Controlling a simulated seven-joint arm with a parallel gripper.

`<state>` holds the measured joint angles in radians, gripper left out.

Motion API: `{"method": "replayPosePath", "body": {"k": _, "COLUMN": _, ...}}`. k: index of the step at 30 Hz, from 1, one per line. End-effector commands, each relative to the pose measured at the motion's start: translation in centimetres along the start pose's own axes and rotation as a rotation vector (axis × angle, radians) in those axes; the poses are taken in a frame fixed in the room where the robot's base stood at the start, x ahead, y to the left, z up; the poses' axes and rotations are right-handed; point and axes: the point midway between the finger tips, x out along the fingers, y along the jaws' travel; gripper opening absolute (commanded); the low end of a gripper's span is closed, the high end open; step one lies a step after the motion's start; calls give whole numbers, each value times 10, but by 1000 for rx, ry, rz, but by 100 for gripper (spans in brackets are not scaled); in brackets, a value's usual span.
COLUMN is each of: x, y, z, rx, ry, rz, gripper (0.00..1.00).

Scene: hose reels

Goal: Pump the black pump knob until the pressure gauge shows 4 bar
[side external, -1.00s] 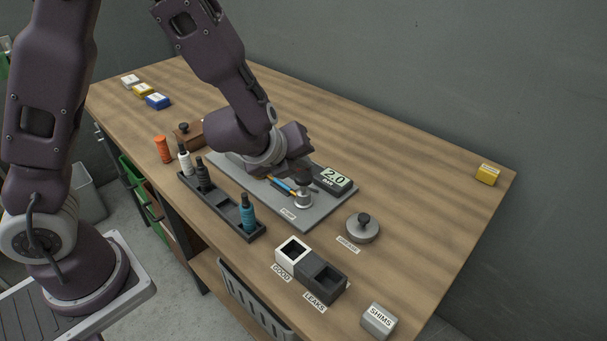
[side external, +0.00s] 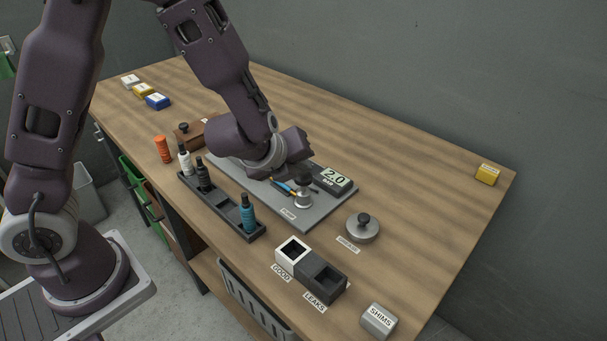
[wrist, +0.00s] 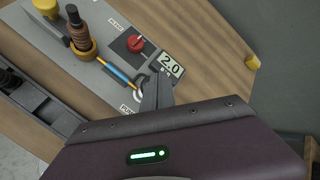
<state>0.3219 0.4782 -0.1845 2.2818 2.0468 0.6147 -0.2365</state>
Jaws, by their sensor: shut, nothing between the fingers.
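The pump (side external: 303,197) is a silver cylinder on a grey plate, and its black knob (side external: 304,179) stands raised above it. The pressure gauge (side external: 336,177) beside it reads 2.0, and it also reads 2.0 in the wrist view (wrist: 171,66). My gripper (wrist: 157,84) is shut and empty, above the pump area. In the wrist view the fingers hide the black knob and most of the pump. In the side view the fingertips are close over the knob; whether they touch it I cannot tell.
A bottle rack (side external: 222,208) stands in front. A lidded grease pot (side external: 362,229) and the white and dark bins (side external: 292,254) stand to the right.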

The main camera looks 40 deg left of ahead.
Motion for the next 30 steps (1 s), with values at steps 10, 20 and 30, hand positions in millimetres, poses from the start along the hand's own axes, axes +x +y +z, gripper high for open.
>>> {"method": "replayPosePath", "body": {"k": 10, "x": 3, "y": 2, "z": -2, "rx": 0, "ry": -1, "rz": 1, "gripper": 0}}
{"method": "replayPosePath", "body": {"k": 20, "x": 6, "y": 4, "z": -4, "rx": 1, "ry": 0, "rz": 2, "gripper": 0}}
{"method": "replayPosePath", "body": {"k": 30, "x": 9, "y": 7, "z": -6, "rx": 0, "ry": 0, "rz": 1, "gripper": 0}}
